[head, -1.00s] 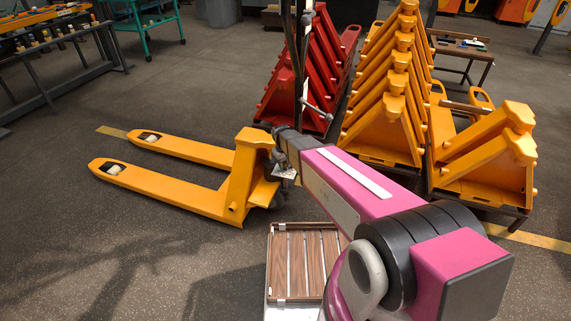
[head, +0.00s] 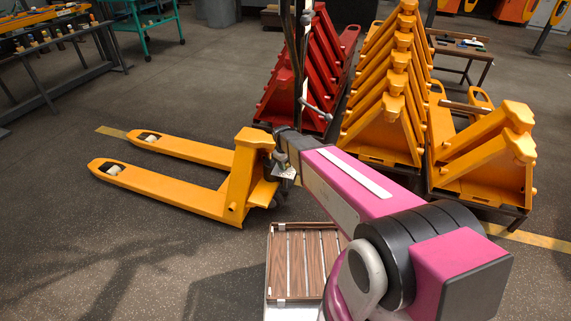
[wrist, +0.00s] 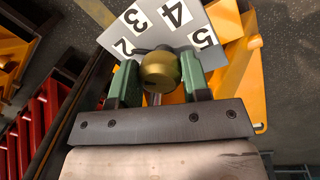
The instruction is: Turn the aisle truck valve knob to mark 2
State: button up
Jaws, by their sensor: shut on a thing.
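The aisle truck (head: 240,180) is a yellow pallet truck in the left middle of the head view, its forks pointing left. Its brass valve knob (wrist: 160,71) shows in the wrist view, in front of a pale plate (wrist: 118,36) with black marks 2, 3, 4 and 5. A dark bar (wrist: 143,50) by the knob reaches left, close to mark 2; whether it lines up exactly I cannot tell. My gripper (wrist: 160,80) has its green fingers shut on the knob, one on each side. In the head view my arm hides the knob.
Red pallet trucks (head: 306,75) and stacked yellow ones (head: 390,90) stand close behind and to the right of my arm. A slatted wooden deck (head: 305,262) is in front, below the arm. Open floor lies at the left.

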jog(key=o, duration=0.9)
jog(key=r, duration=0.7)
jog(key=s+a+r, duration=0.1)
jog(key=r, duration=0.2)
jog(key=shift+r, duration=0.35)
jog(key=s+d+m, duration=0.3)
jog(key=s+d, duration=0.2)
jog(key=d, duration=0.1)
jog(key=s+d+r+m, duration=0.1)
jog(key=s+d+m, duration=0.2)
jog(key=s+d, duration=0.3)
jog(key=s+d+m+g+y, duration=0.1)
jog(key=s+d+m, duration=0.2)
jog(key=s+d, duration=0.3)
jog(key=shift+s+d+r, duration=0.1)
jog(key=shift+d+r, duration=0.1)
jog(key=shift+d, duration=0.3)
jog(key=shift+s+d+r, duration=0.1)
jog(key=shift+d+r, duration=0.1)
jog(key=shift+d, duration=0.25)
